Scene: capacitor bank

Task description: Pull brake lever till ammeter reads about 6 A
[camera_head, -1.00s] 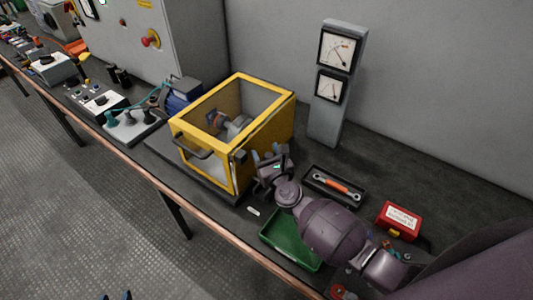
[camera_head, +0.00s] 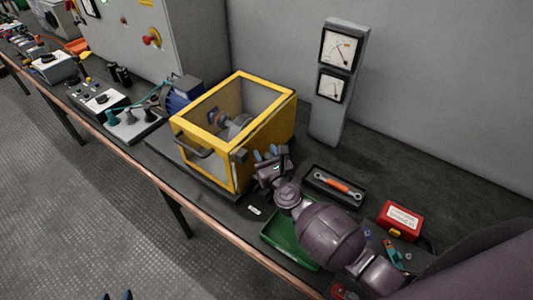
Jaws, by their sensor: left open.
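A grey post (camera_head: 328,122) carries two white-faced meters, an upper one (camera_head: 340,49) and a lower one (camera_head: 332,87). Their scales are too small to read, and I cannot tell which is the ammeter. A yellow-framed guard (camera_head: 236,135) encloses a shaft and a machine part. My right gripper (camera_head: 270,154) is at the guard's right end, close against it. I cannot make out the brake lever there; the gripper and wrist cover that spot. Whether its jaws hold anything is unclear. My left gripper (camera_head: 116,296) barely shows at the bottom edge, tips apart, low over the floor.
A black tray (camera_head: 313,181) with an orange-handled wrench (camera_head: 337,185), a green tray (camera_head: 277,243) and a red box (camera_head: 398,221) lie near my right arm. A blue motor (camera_head: 184,94) stands left of the guard. The bench back beside the post is clear.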

